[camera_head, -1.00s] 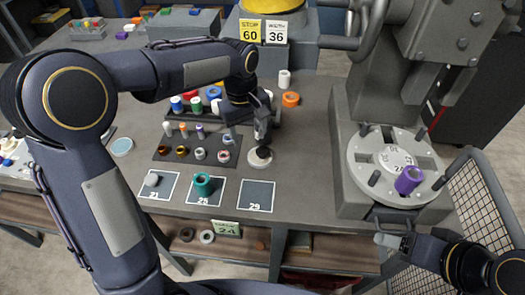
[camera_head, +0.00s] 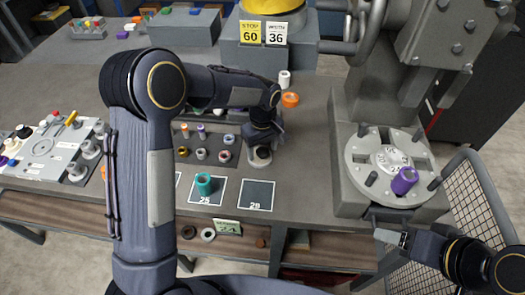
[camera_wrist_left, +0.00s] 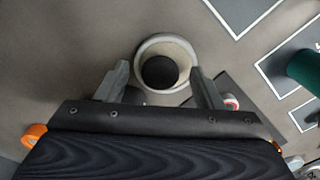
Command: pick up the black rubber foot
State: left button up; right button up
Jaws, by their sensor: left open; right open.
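The black rubber foot (camera_wrist_left: 160,72) is a dark round piece sitting inside a cream round dish (camera_wrist_left: 178,45) in the left wrist view. In the head view the dish (camera_head: 260,161) stands on the bench above the card marked 29, and the foot (camera_head: 263,153) is mostly hidden by my gripper. My left gripper (camera_wrist_left: 160,82) is open, with its two fingers on either side of the foot, pointing down at the dish. I cannot tell whether the fingers touch the dish. My right gripper (camera_head: 390,237) is open and empty near the bench front, below the round fixture.
A teal bushing (camera_head: 204,184) stands on the card marked 25; the card marked 29 (camera_head: 257,195) is empty. A purple bushing (camera_head: 405,180) stands on the round fixture (camera_head: 366,165) at right. An orange ring (camera_head: 290,100) and a white cylinder (camera_head: 284,79) stand behind the left gripper.

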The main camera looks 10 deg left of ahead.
pick_arm(q)
jog(key=c, duration=1.1)
jog(key=shift+o, duration=0.2)
jog(key=shift+r, duration=0.1)
